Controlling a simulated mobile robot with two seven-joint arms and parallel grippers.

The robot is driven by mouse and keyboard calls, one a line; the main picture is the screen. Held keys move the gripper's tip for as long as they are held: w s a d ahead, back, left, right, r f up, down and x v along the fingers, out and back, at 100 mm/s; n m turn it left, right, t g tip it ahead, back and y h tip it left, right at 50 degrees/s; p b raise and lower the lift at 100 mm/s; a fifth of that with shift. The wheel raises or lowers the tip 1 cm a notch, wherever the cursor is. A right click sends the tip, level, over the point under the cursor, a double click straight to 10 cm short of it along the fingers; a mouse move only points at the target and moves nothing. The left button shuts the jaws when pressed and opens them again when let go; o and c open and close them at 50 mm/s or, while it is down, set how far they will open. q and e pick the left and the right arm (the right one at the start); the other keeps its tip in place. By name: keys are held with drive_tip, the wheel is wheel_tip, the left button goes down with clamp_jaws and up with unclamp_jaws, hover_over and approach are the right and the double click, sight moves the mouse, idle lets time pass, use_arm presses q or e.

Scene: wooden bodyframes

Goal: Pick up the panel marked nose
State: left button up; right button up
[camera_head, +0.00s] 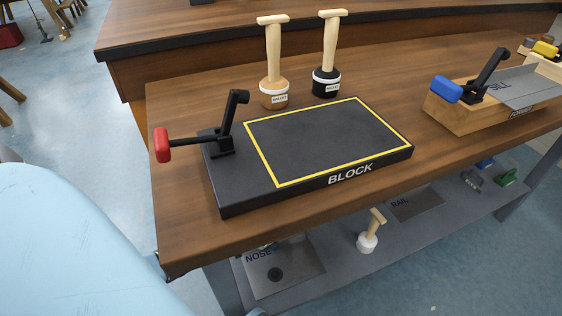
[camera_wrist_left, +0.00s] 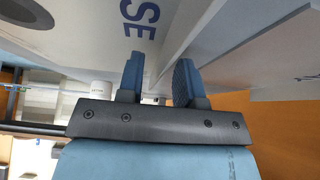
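The panel marked NOSE (camera_head: 297,275) is a grey plate with a dark round spot, on the shelf under the table in the head view. In the left wrist view, a pale surface with the letters SE (camera_wrist_left: 140,18), which looks like this panel, fills the upper part. My left gripper (camera_wrist_left: 157,82) has its two blue fingers apart, close to this surface. A pale edge shows between the fingers; I cannot tell whether they touch it. The gripper itself is not visible in the head view. My right gripper is in neither view.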

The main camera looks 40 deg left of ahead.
use_arm(q)
drive_tip(key=shift+r, duration=0.1)
clamp_jaws()
